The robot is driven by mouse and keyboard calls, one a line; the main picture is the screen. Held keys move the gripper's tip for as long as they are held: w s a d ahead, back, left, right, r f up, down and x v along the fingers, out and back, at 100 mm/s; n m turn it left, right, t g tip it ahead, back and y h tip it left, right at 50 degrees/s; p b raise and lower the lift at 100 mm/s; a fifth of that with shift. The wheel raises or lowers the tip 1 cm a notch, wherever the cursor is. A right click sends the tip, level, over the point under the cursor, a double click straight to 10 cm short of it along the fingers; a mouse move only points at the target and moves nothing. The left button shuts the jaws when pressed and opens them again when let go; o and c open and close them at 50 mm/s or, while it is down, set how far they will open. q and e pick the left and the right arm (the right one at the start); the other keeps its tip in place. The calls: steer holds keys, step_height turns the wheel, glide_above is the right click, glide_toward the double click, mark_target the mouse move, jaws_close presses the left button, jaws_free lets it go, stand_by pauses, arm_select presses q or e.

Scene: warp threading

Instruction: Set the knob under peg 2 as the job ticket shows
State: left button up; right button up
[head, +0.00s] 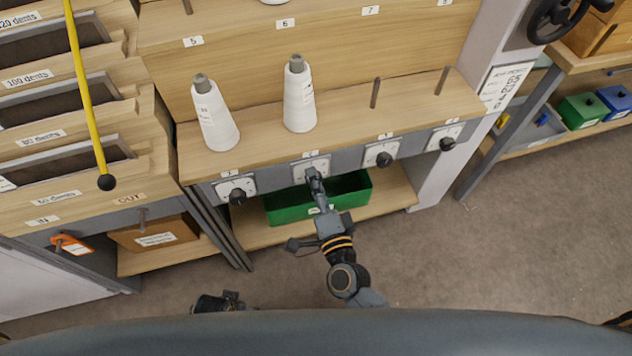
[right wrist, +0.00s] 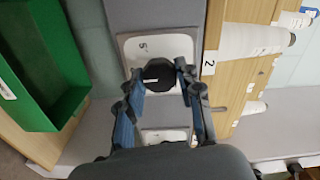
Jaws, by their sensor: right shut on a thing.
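The knob under peg 2 (right wrist: 158,72) is a dark round knob on a white dial plate (right wrist: 135,48). A small light mark shows on its face, but I cannot read its setting surely. In the head view the dial plate (head: 311,167) sits below the label 2. My right gripper (head: 314,176) is shut on this knob, its fingers on either side in the right wrist view (right wrist: 160,75). A white cone (head: 299,98) stands above at position 2. A white sheet (head: 505,87) hangs on the post; its print is too small to read. My left gripper (head: 218,302) shows only partly at the bottom.
Other knobs stand at peg 1 (head: 238,196), peg 3 (head: 384,159) and peg 4 (head: 447,144). A green bin (head: 283,212) lies on the shelf just below the knob. A yellow rod (head: 84,85) hangs at the left. The floor at the right is clear.

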stand_by(0.5)
steer(key=o, duration=1.1)
steer(key=shift+o, duration=0.2)
steer(key=shift+s, duration=0.1)
steer(key=v, duration=1.1)
steer(key=shift+s+d, duration=0.2)
steer(key=shift+s, duration=0.2)
steer(key=shift+f, duration=0.1)
